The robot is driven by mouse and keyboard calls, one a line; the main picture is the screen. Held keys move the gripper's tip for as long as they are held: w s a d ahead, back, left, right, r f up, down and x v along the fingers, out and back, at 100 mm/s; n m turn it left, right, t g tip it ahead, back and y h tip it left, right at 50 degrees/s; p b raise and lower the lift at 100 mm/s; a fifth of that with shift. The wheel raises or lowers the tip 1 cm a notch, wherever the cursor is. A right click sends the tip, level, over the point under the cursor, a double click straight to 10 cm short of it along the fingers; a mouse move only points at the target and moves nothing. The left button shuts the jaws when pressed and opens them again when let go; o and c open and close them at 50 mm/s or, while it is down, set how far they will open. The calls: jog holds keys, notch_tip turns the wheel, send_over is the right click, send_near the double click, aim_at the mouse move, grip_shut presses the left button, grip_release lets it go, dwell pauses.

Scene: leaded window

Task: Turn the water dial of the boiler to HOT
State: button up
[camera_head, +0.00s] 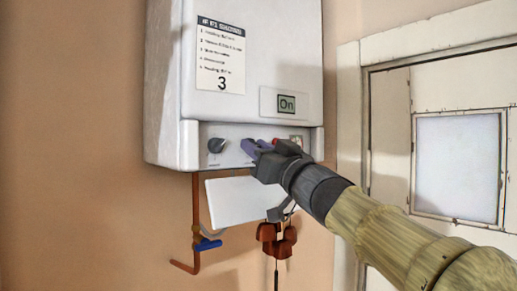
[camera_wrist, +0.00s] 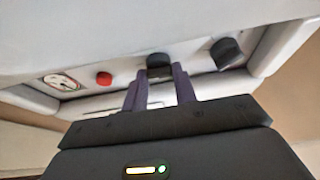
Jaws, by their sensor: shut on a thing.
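The white boiler (camera_head: 165,70) hangs on the wall, with an "On" display (camera_head: 287,104) above its control strip. My gripper (camera_head: 254,147) reaches in from the right at that strip. In the wrist view its two purple fingers (camera_wrist: 159,78) are shut on a dark dial (camera_wrist: 158,60), one on each side. A second dark dial (camera_head: 216,145) is free, at the left of the strip; in the wrist view it is at the right (camera_wrist: 226,52). The dial labels are too small to read, so I cannot tell which is water or where the held dial points.
A red button (camera_wrist: 104,79) and a round gauge (camera_wrist: 62,83) sit beside the held dial. A white flap (camera_head: 240,202) hangs open below the strip. Copper pipe (camera_head: 195,215) with a blue valve handle (camera_head: 208,245) runs below. A window frame (camera_head: 348,120) stands right.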

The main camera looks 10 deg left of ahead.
jog(key=shift+r+m+t+h+p, duration=0.1)
jog(key=shift+m+t+h+p, duration=0.3)
jog(key=shift+m, duration=0.4)
jog(key=m+t+h, duration=0.1)
jog(key=m, duration=0.1)
jog(key=m+t+h+p, duration=0.1)
jog(key=m, duration=0.2)
jog(key=shift+s+a, duration=0.1)
jog(key=shift+s, duration=0.05)
jog(key=m+h, duration=0.1)
jog(key=m, duration=0.1)
jog(key=m+h+p, duration=0.1)
jog(key=m, duration=0.2)
jog(key=shift+t, duration=0.3)
jog(key=shift+a+r+m+h+p, duration=0.1)
jog(key=shift+m+h+p, duration=0.4)
jog(key=shift+m, duration=0.9)
jog(key=m+h+p, duration=0.1)
jog(key=m+p, duration=0.1)
jog(key=m, duration=0.1)
jog(key=shift+r+h+p, duration=0.2)
jog(key=shift+h+p, duration=0.2)
jog(key=m+h+p, duration=0.1)
jog(key=m+p, duration=0.2)
jog(key=p, duration=0.1)
jog(key=shift+g, duration=0.4)
jog(key=shift+m+g+p, duration=0.4)
jog(key=shift+m+p, duration=0.6)
jog(key=shift+p, duration=0.15)
jog(key=shift+f, duration=0.2)
